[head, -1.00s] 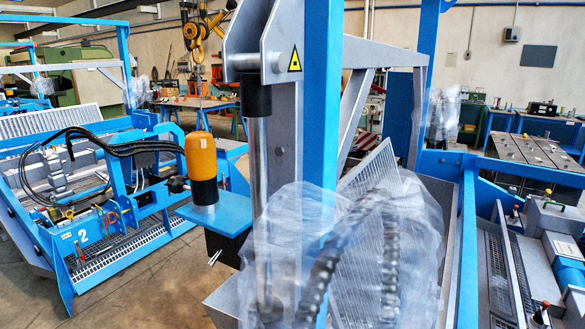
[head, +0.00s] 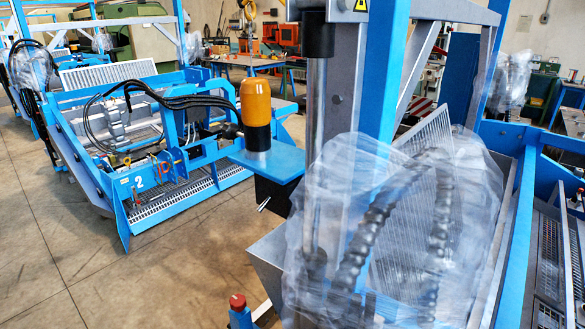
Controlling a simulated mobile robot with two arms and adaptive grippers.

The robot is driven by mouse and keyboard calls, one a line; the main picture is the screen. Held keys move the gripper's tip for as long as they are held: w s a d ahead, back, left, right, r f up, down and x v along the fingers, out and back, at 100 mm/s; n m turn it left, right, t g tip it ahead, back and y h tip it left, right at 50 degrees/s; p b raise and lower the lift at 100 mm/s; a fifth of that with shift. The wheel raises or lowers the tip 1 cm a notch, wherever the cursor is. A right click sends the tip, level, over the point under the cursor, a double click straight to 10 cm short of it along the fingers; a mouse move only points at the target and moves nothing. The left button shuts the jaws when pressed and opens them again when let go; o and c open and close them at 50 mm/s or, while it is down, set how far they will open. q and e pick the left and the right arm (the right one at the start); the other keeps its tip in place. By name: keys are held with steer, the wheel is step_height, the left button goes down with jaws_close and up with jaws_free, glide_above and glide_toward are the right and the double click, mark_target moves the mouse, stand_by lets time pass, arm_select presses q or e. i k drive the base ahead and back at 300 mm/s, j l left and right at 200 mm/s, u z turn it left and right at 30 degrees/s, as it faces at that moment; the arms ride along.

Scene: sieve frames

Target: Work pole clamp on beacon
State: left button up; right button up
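An orange beacon (head: 256,102) with a rounded top stands upright on a dark and grey base. It sits on a small blue plate (head: 272,160) that juts out to the left of the machine's grey post. A dark box with a small metal lever (head: 264,203) is under the plate; I cannot tell whether this is the pole clamp. Neither of my grippers shows in the head view.
Clear plastic wrap (head: 400,235) over black hoses bulges out at the front right. A blue upright (head: 379,70) and a shiny rod (head: 316,150) stand right of the beacon. A red button (head: 238,302) is low in front. Another blue machine (head: 150,150) stands behind left. Floor (head: 40,250) at left is clear.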

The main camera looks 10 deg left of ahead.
mark_target(229, 130)
steer(key=i+j+z, duration=0.1)
steer(key=z, duration=0.25)
steer(key=j+z, duration=0.35)
steer(key=i+j+z, duration=0.1)
steer(key=z, duration=0.3)
steer(key=j+z, duration=0.1)
steer(key=j, duration=0.7)
steer(key=j+z, duration=0.1)
steer(key=j, duration=0.7)
steer(key=j+z, duration=0.15)
steer(key=j, duration=0.6)
steer(key=k+j+z, duration=0.1)
steer(key=j, duration=0.7)
steer(key=k, duration=0.05)
